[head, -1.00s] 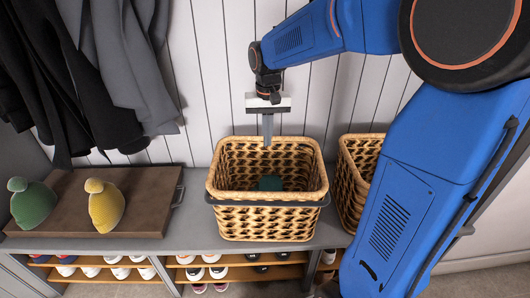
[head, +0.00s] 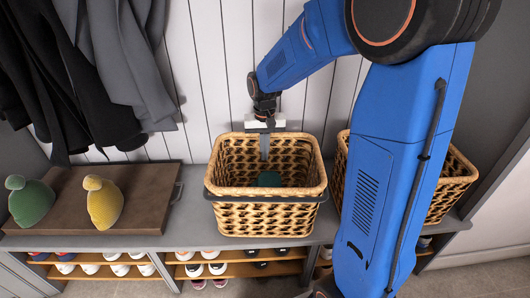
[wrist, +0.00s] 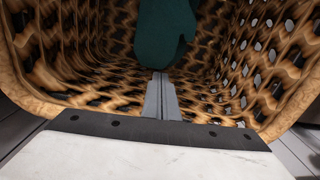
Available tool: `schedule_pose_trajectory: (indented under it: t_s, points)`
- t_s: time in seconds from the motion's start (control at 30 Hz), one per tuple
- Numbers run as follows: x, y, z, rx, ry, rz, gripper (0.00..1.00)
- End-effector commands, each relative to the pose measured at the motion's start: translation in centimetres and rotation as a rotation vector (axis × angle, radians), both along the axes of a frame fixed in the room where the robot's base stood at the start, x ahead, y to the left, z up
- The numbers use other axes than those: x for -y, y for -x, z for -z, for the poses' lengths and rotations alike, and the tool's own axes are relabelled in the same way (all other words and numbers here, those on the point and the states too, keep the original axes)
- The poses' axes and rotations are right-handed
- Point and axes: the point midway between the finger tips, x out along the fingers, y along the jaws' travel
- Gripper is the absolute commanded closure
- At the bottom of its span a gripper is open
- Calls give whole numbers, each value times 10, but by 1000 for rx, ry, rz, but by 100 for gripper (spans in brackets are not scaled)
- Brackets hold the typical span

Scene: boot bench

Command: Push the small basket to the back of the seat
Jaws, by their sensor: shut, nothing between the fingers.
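The small woven basket (head: 265,215) stands upright on the grey seat, with a dark handle bar along its front rim. A dark teal item (head: 269,179) lies inside it and also shows in the wrist view (wrist: 165,30). In the wrist view the gripper's fingertips (wrist: 161,78) show over the basket's inside, with the woven walls (wrist: 60,60) around. I cannot tell whether the fingers touch the basket.
A second woven basket (head: 450,180) stands to the right, partly hidden by my arm. A brown tray (head: 150,190) at the left holds a green hat (head: 30,203) and a yellow hat (head: 103,205). Dark coats (head: 60,80) hang above. Shoes (head: 210,268) fill the shelves below.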

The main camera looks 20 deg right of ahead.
Motion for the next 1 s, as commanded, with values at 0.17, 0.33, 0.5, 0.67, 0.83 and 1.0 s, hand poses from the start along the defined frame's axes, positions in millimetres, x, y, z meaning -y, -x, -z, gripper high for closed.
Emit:
schedule_pose_trajectory:
  t_s: [0.17,0.33,0.5,0.67,0.83,1.0]
  points:
    - [4,-13,0,-1,0,1,100]
    - [5,-16,0,0,0,1,100]
    - [5,-16,0,0,0,1,100]
    - [6,-20,0,-1,0,1,100]
    - [14,-47,0,-1,0,2,100]
    - [23,-73,0,0,0,2,100]
